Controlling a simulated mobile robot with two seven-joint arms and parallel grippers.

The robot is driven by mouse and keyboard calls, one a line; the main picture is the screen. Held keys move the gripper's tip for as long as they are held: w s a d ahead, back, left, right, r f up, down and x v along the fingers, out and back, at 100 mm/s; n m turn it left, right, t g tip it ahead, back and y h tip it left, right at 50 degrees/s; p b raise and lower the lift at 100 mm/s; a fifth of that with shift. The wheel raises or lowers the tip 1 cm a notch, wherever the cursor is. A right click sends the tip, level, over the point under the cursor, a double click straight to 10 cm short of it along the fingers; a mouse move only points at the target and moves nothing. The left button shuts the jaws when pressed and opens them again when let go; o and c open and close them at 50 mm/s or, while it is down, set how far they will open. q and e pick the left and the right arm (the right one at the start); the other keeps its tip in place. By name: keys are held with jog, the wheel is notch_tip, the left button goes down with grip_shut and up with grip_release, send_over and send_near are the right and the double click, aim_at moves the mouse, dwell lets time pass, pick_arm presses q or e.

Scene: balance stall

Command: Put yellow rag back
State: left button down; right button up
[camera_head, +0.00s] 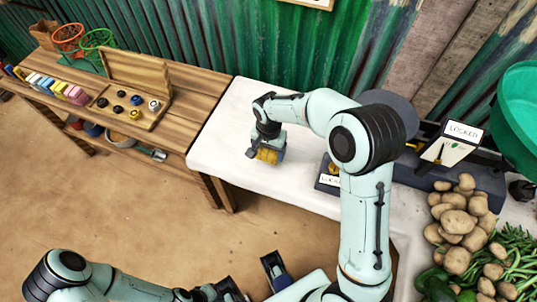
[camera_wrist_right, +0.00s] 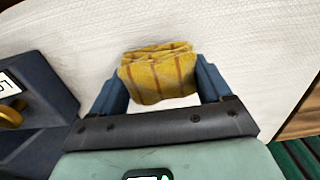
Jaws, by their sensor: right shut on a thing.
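The yellow rag (camera_head: 268,155), folded and striped with brown, is between the fingers of my right gripper (camera_head: 266,153) over the white-covered table (camera_head: 222,140). In the right wrist view the rag (camera_wrist_right: 158,75) fills the space between the two blue fingers of my right gripper (camera_wrist_right: 160,88), which is shut on it. I cannot tell whether the rag touches the table. My left gripper (camera_head: 254,280) is low at the bottom of the head view, its fingers apart and nothing seen between them.
A wooden bench (camera_head: 185,85) on the left holds an open wooden box (camera_head: 135,88) of weights, coloured blocks (camera_head: 58,90) and wire baskets (camera_head: 98,40). A balance with a LOCKED sign (camera_head: 462,131), a green pan (camera_head: 518,115) and potatoes (camera_head: 458,222) stand right. White cloth left of my right gripper is clear.

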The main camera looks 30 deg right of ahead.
aim_at(268, 156)
jog(key=shift+f, duration=1.45)
jog(key=shift+f, duration=0.1)
jog(key=o, duration=0.9)
jog(key=shift+o, duration=0.2)
notch_tip(268, 156, up, 12)
jog(key=shift+r+p, duration=0.15)
jog(key=shift+p, duration=0.5)
